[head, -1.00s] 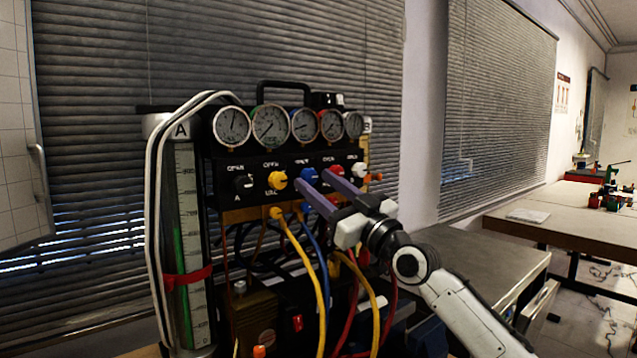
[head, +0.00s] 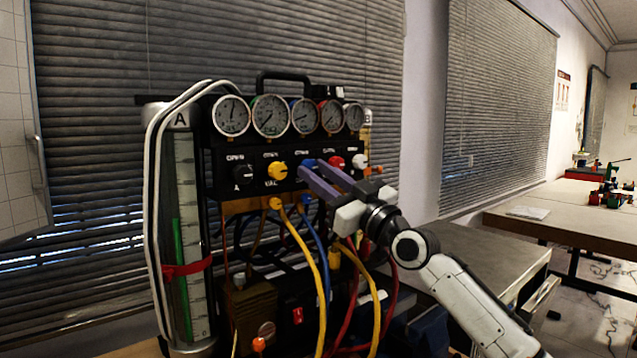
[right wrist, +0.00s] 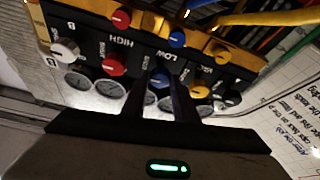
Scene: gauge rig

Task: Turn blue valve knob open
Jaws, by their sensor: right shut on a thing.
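The blue valve knob (head: 308,162) is on the black panel, between the yellow knob (head: 278,170) and the red knob (head: 336,162). In the head view my right gripper (head: 311,168) reaches it from the lower right, and its fingers hide most of the knob. In the right wrist view the blue knob (right wrist: 160,76) sits between the two dark fingertips, which are shut on it. The knob's pointer is too small and covered to read. My left gripper is not in view.
Several round gauges (head: 271,117) line the top of the rig. A black knob (head: 243,175) and a white knob (head: 360,160) are at the row's ends. Yellow, blue and red hoses (head: 308,255) hang below the panel. A grey bench (head: 470,262) stands to the right.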

